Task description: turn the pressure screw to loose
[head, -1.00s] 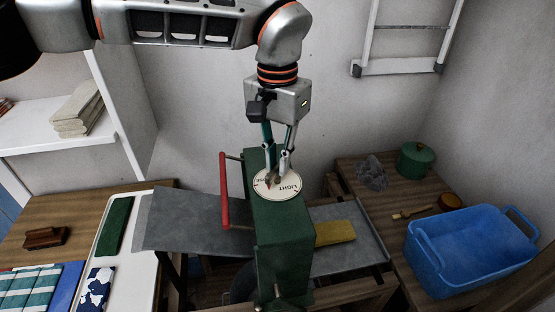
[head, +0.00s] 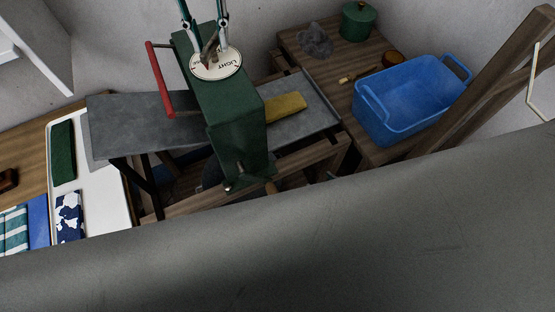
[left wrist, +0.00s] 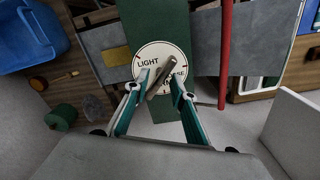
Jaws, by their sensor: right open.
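The green press (head: 235,125) stands over a grey slab, with a white round dial (head: 228,69) on its top. The dial's lettering reads LIGHT and, partly covered, a word ending in SE. The pressure screw's grey bar handle (left wrist: 166,72) lies slantwise across the dial in the left wrist view, its upper end toward the right. My left gripper (left wrist: 161,83) is over the dial, its fingers drawn in on both sides of the bar and apparently touching it. In the head view only its fingers show at the top edge. My right gripper is not in view.
A red handle (head: 160,80) stands at the press's left side. A yellow cloth (head: 285,107) lies on the slab's right part. A blue tub (head: 410,100), a green pot (head: 358,20) and a grey lump stand on the right table. A white tray (head: 98,190) holds folded cloths at left.

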